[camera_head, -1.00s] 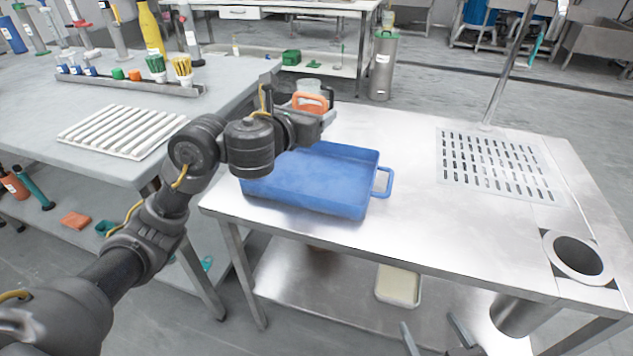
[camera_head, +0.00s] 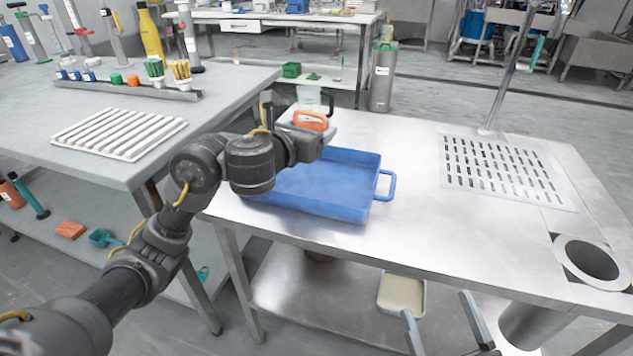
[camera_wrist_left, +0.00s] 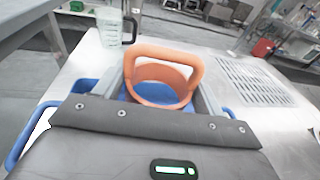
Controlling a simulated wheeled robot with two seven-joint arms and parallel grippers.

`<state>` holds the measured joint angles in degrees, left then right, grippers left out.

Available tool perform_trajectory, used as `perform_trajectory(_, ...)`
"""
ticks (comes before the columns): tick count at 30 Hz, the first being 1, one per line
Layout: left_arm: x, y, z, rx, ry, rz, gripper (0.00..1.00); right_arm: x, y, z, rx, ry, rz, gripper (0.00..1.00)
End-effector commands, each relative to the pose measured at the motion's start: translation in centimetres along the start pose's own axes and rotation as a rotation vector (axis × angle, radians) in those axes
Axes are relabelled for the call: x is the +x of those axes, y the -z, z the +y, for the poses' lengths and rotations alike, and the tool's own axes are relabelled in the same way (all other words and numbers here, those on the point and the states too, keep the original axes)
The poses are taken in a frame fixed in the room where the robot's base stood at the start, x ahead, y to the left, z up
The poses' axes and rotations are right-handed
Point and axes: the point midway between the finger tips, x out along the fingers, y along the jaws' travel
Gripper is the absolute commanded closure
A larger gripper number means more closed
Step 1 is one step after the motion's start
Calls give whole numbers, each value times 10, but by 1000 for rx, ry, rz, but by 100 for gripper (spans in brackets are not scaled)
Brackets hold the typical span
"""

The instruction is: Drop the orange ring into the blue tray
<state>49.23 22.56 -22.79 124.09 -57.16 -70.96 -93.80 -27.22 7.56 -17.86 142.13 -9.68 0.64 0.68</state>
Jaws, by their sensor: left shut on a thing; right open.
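The orange ring (camera_head: 311,120) is held in my left gripper (camera_head: 318,125), above the far part of the blue tray. In the left wrist view the orange ring (camera_wrist_left: 162,78) sits between the two fingers, with blue tray surface showing through it. The blue tray (camera_head: 347,212) lies on the steel table with a handle on its right side. My left arm hides the tray's left part. My right gripper (camera_head: 442,325) is at the bottom edge, its two fingers apart and empty, in front of the table.
A clear jug with a dark handle (camera_wrist_left: 112,27) stands behind the tray. The steel table (camera_head: 420,225) has free room right of the tray, then a slotted panel (camera_head: 500,170) and a round opening (camera_head: 592,262). A grey table (camera_head: 60,150) with a ribbed white rack stands left.

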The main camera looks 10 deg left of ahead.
Motion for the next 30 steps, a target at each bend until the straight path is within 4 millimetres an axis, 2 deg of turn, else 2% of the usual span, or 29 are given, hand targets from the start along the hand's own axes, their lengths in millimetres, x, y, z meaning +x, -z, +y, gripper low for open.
perform_trajectory(3,2,12,0,-1,0,0,52,-2,12,5,-6,-14,136,21)
perform_trajectory(10,3,22,0,-1,-1,0,52,-8,33,16,-22,-49,318,21)
perform_trajectory(24,4,24,0,0,-1,0,52,-11,41,20,-29,-61,381,21)
perform_trajectory(25,4,24,0,0,-1,0,26,-11,41,20,-29,-61,381,21)
perform_trajectory(30,4,24,0,0,-1,0,5,-11,41,20,-29,-61,380,21)
